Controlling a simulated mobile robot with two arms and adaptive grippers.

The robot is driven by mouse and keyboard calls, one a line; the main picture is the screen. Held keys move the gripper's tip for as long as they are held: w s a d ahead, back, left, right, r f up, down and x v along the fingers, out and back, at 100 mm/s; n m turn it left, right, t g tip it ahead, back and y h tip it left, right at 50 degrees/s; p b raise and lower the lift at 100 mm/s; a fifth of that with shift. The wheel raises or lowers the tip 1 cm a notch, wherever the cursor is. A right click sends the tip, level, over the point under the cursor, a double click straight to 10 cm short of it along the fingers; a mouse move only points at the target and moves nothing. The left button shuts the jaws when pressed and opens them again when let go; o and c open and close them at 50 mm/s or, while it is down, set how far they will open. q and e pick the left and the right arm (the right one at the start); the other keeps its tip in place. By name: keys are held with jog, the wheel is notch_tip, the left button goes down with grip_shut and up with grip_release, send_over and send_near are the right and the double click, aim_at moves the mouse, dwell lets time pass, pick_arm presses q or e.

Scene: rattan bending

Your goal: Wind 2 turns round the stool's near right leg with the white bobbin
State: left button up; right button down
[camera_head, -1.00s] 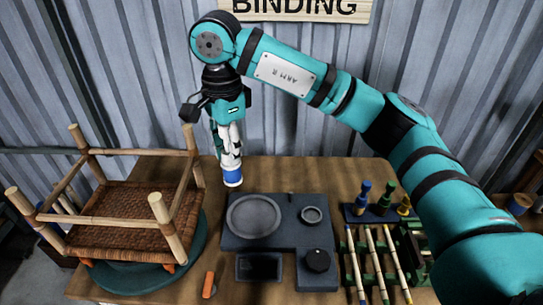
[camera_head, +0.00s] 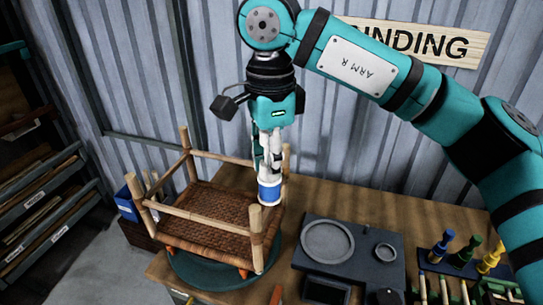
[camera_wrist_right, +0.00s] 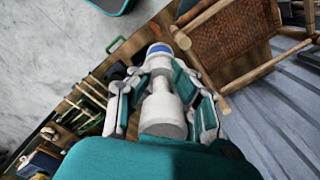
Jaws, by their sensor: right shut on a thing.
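The stool (camera_head: 200,217) lies upside down with its legs pointing up. Its near right leg (camera_head: 256,225) stands at the front right of the woven seat. My right gripper (camera_head: 268,165) points down and is shut on the white bobbin (camera_head: 269,191), which has a blue band near its lower end. The bobbin hangs just behind and slightly right of that leg's top, seemingly apart from it. In the right wrist view the bobbin (camera_wrist_right: 162,108) sits between both fingers, its blue end (camera_wrist_right: 160,49) outward. I cannot make out any strand between bobbin and leg. My left gripper is not in view.
The stool rests on a round green turntable (camera_head: 215,275). A dark grey station with a round dish (camera_head: 327,241) stands to the right. Coloured bobbins (camera_head: 466,253) stand in a rack at far right. Shelves (camera_head: 45,200) stand at the left.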

notch_tip(320, 180, down, 14)
jog(key=b, duration=0.9)
jog(key=shift+r+b, duration=0.2)
jog(key=shift+b, duration=0.15)
